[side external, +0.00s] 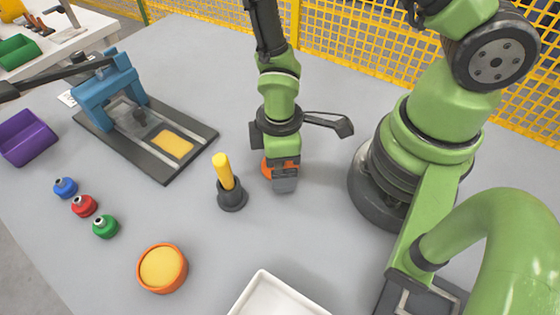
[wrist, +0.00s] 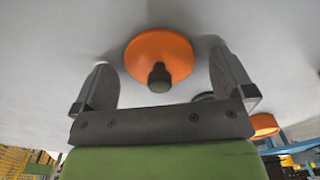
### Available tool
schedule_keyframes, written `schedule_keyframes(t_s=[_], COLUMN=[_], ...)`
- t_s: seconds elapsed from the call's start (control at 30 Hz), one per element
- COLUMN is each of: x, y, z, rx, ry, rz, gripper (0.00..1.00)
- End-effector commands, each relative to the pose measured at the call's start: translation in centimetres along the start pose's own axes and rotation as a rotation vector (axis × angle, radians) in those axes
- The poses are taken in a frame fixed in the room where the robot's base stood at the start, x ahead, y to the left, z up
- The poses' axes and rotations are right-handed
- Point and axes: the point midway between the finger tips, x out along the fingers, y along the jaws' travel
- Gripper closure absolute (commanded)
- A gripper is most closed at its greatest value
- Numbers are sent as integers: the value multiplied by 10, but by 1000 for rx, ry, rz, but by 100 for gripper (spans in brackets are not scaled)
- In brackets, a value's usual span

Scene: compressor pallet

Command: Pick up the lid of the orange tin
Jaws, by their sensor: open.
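The orange lid (wrist: 160,50) is a round disc with a dark knob (wrist: 159,78). In the wrist view it lies between the two spread fingers of my gripper (wrist: 162,68), with visible gaps on both sides. In the side view the lid (side external: 267,167) is mostly hidden behind my gripper (side external: 284,180), which is low over the table and open. I cannot tell the exact height gap. The orange tin (side external: 184,277) stands open at the front, showing a yellow inside (side external: 161,267); its edge also shows at the right of the wrist view (wrist: 264,124).
A yellow stick in a dark holder (side external: 231,199) stands close left of my gripper. A blue press (side external: 105,88) on a dark base is farther left. Blue, red (side external: 84,205) and green small pieces, a purple bin (side external: 27,138) and a white tray (side external: 262,280) lie around.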

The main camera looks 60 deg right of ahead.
Motion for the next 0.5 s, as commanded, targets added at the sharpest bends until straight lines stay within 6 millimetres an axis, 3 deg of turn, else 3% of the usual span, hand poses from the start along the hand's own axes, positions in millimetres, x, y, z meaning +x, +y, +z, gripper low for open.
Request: schedule_keyframes(t_s=[0.13,0.37,0.5], x=[0,0,0], y=[0,0,0], z=[0,0,0], rx=[1,1,1], ry=[0,0,0], rz=[0,0,0], gripper=[0,51,52])
